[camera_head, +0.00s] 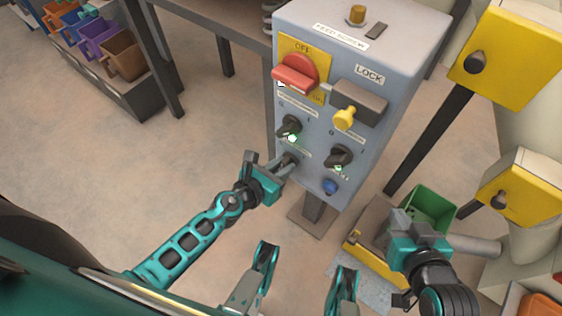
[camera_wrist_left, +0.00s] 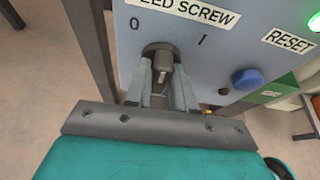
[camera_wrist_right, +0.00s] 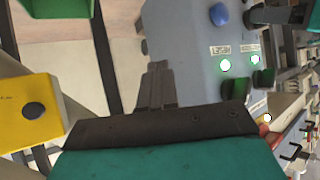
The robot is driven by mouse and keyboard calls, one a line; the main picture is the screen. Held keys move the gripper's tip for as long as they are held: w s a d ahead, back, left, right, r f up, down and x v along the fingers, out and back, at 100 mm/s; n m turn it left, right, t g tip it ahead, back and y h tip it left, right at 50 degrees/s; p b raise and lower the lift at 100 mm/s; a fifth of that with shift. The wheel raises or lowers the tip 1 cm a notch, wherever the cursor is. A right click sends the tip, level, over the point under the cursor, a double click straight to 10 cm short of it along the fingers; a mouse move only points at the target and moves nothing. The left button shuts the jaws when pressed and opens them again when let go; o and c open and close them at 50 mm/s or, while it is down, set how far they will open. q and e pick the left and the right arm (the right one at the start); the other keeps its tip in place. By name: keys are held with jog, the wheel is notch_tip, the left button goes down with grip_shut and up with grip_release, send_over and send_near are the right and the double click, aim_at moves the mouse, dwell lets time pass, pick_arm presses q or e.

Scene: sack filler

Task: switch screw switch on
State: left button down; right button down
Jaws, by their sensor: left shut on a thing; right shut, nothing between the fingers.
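The screw switch is a dark rotary knob under a FEED SCREW label, between the marks 0 and I, low on the left of the grey control box (camera_head: 350,50). My left gripper (camera_head: 288,163) is at this knob. In the left wrist view the fingers are shut on the screw switch (camera_wrist_left: 163,58), one on each side. They hide part of it, and I cannot tell which mark it points at. My right gripper (camera_head: 398,222) is shut and empty, low to the right of the box. Its closed fingers (camera_wrist_right: 157,85) show in the right wrist view.
The box also carries a red handle (camera_head: 296,72), a yellow key-like knob (camera_head: 345,118), two other dark knobs with lit green lamps, and a blue button (camera_head: 329,186). Yellow boxes (camera_head: 510,55) stand at the right. A green bin (camera_head: 432,207) is behind my right gripper.

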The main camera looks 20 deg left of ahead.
pick_arm(q)
jog(key=shift+d+f+m+t+y+p, duration=0.1)
jog(key=shift+m+t+y+p, duration=0.45)
jog(key=shift+m+y, duration=0.65)
jog(key=shift+d+m+t+y+p, duration=0.1)
jog(key=shift+m+t+y+p, duration=0.45)
jog(key=shift+m, duration=1.15)
jog(key=c, duration=1)
grip_release()
jog(key=shift+c, duration=0.2)
jog(key=shift+s, duration=0.1)
